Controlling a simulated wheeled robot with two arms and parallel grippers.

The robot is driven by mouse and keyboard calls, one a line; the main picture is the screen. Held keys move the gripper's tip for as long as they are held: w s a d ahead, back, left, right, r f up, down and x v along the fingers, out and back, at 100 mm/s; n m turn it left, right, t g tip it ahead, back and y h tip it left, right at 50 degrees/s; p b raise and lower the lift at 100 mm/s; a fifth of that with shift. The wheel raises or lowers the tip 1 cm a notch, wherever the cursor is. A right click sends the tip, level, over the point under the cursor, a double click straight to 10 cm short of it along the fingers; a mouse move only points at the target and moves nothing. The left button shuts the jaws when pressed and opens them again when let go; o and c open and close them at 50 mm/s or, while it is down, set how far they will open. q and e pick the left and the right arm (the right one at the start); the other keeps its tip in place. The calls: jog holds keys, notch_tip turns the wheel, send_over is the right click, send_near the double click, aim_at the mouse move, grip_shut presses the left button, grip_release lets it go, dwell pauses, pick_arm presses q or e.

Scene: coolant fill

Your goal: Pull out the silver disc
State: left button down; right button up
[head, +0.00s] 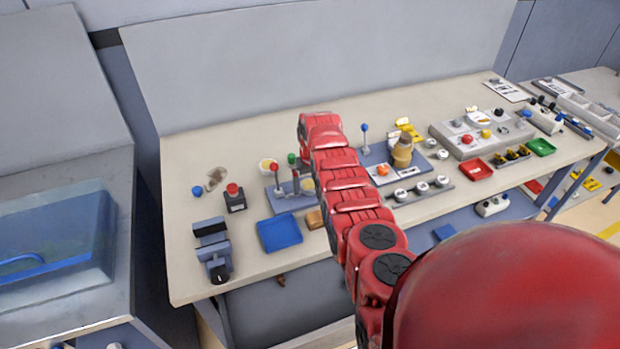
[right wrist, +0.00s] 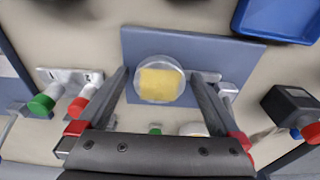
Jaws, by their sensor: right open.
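A round disc with a pale silvery rim and a yellow middle (right wrist: 160,90) is on a blue-grey plate (right wrist: 138,42) in the right wrist view. I cannot tell for sure that it is the silver disc. My right gripper (right wrist: 160,73) is open, with one finger on each side of the disc and visible gaps between. Whether the fingertips are down at its height is unclear. In the head view my red right arm reaches over the table and covers part of this area, so the disc is hard to make out there.
A blue tray (head: 280,233) and a black box with a red button (head: 235,198) are close by. In the right wrist view, green (right wrist: 41,105) and red (right wrist: 78,106) knobs stand left of the gripper. Bare table (head: 185,262) lies at the front left.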

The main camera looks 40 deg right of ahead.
aim_at(309, 183)
dwell(0.3)
jog(key=c, duration=1.2)
jog(key=o, duration=0.8)
jog(key=shift+c, duration=0.2)
jog(key=c, duration=0.6)
jog(key=shift+o, duration=0.2)
jog(key=shift+r, duration=0.4)
jog(key=shift+r+p, duration=0.7)
jog(key=shift+r, duration=0.25)
jog(key=shift+r+p, duration=0.35)
jog(key=shift+r, duration=0.8)
